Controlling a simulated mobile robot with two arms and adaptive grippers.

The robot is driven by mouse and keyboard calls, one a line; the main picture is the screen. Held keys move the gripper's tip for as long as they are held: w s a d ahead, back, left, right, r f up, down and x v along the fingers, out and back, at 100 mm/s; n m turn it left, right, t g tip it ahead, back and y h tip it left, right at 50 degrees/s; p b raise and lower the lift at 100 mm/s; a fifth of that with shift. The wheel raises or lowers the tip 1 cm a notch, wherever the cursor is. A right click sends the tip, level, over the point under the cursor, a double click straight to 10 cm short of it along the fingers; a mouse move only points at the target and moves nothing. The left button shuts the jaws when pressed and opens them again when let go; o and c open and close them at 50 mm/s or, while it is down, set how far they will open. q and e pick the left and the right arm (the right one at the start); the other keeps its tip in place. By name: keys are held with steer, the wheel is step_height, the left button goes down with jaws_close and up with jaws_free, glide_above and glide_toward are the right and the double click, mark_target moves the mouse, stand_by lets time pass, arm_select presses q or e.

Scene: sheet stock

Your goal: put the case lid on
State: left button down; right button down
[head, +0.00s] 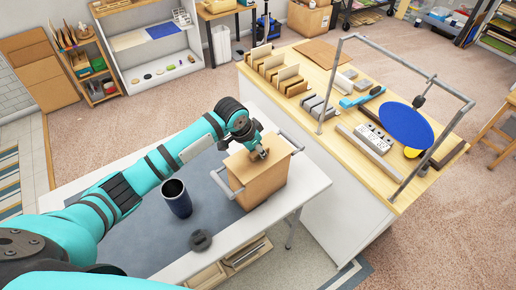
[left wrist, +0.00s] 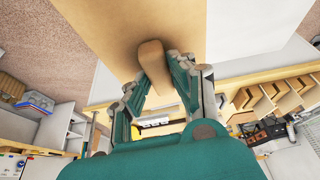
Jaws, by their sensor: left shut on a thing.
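A tan wooden case (head: 262,186) with metal side handles stands on the white table at the right end of the grey mat. My left gripper (head: 258,154) is over its top. In the left wrist view my left gripper (left wrist: 160,85) is shut on a rounded wooden knob (left wrist: 152,58) on a flat tan panel (left wrist: 115,25), which looks like the case lid. The gripper hides part of the top, and I cannot tell whether the lid is fully seated or slightly raised. My right gripper is not in view.
A dark tumbler (head: 178,204) stands on the mat (head: 150,245), with a round dark cap (head: 200,240) near it. A wooden-topped bench (head: 330,130) to the right holds a metal frame, a blue disc (head: 405,124) and several blocks. The left part of the mat is clear.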

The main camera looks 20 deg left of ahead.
arm_select(q)
steer(key=c, duration=0.6)
jaws_free()
steer(key=shift+o, duration=0.2)
steer(key=shift+r, duration=3.5)
steer(key=shift+f, duration=0.1)
